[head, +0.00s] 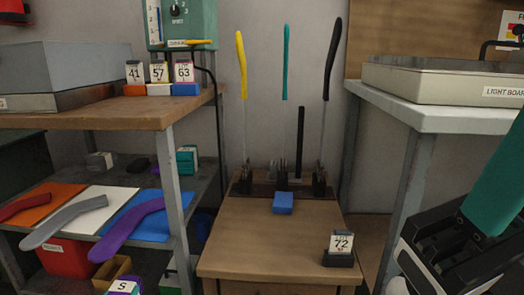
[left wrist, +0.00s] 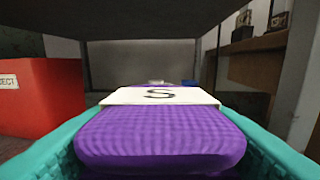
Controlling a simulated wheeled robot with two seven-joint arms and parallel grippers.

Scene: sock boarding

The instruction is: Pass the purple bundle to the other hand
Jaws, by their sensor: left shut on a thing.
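The purple bundle (left wrist: 160,142) has a ribbed surface and a white band marked S. In the left wrist view it fills the space between the teal fingers of my left gripper (left wrist: 160,122), which is shut on it. In the head view, a purple bundle with an S label (head: 124,287) shows at the bottom edge, partly cut off; the fingers are hard to make out there. My right gripper (head: 490,195) comes in at the right edge, black with a teal finger, apart from the bundle. Its fingertips are cut off, so its opening is unclear.
A red reject bin (head: 68,257) stands left of the bundle, on the lower shelf. Orange, white and blue mats with socks (head: 75,215) lie on the shelf above. The central wooden table (head: 262,240) carries a blue block and a card marked 72. A light board (head: 445,80) stands right.

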